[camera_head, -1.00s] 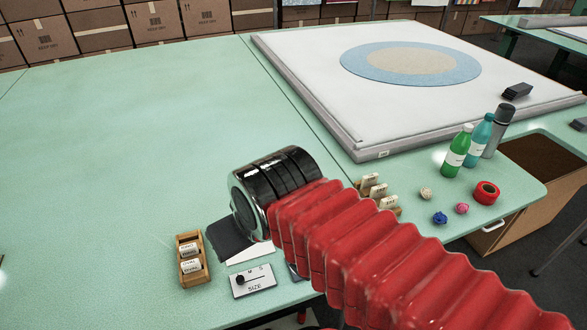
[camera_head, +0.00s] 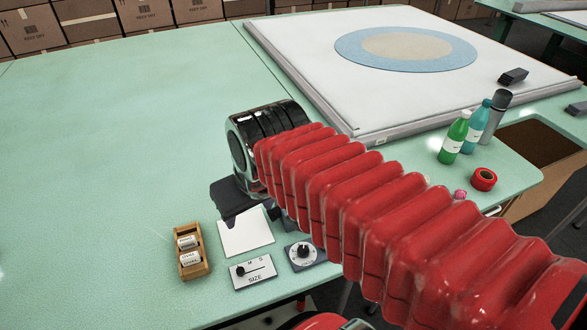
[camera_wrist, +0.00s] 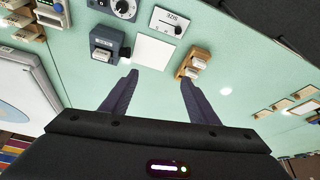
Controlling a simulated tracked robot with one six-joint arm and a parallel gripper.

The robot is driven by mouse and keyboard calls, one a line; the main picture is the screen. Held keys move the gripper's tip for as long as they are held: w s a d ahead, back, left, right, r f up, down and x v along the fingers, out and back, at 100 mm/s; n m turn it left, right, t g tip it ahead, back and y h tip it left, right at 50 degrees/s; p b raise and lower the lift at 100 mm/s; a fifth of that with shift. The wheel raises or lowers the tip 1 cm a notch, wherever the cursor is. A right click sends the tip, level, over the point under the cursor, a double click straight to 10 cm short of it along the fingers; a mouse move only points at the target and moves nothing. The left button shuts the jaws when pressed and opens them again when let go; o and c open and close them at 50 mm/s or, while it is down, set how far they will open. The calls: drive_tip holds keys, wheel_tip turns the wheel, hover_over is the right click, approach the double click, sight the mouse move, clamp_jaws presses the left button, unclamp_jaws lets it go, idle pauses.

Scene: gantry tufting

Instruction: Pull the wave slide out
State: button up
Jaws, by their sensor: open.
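I cannot make out the word "wave" on any label. A wooden rack (camera_head: 180,261) with two small white labelled pieces stands on the near table; it also shows in the wrist view (camera_wrist: 181,73), just beyond one fingertip. In the wrist view, a dark blue-grey block (camera_wrist: 103,45) with a pale piece in its front stands beside a white card (camera_wrist: 153,52); my arm hides the block in the head view. Another rack of labelled pieces (camera_wrist: 22,20) is at the top left. My gripper (camera_wrist: 159,77) is open and empty above the table, its fingers apart.
A size slider plate (camera_head: 254,271) and a dial plate (camera_head: 305,255) lie by the table's front edge. Green and teal bottles, a grey flask (camera_head: 496,115) and a red tape roll (camera_head: 484,179) stand at right. A white framed panel (camera_head: 300,50) lies behind. The left tabletop is clear.

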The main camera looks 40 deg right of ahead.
drive_tip(key=w+d+f+g, duration=0.1)
drive_tip(key=w+d+f, duration=0.2)
drive_tip(key=d, duration=0.3)
drive_tip(key=w+d+f+m+g, duration=0.1)
drive_tip(key=w+d+f+g, duration=0.1)
drive_tip(key=w+d, duration=0.2)
drive_tip(key=w+d+f+m+g, duration=0.1)
drive_tip(key=w+d+f, duration=0.2)
drive_tip(key=d, duration=0.5)
drive_tip(key=shift+w+d+f+g, duration=0.35)
drive_tip(key=shift+w+g, duration=0.05)
drive_tip(key=shift+w, duration=0.1)
drive_tip(key=shift+f, duration=0.2)
drive_tip(key=shift+f, duration=4.3)
drive_tip(key=c, duration=1.3)
drive_tip(key=o, duration=0.7)
drive_tip(key=c, duration=0.6)
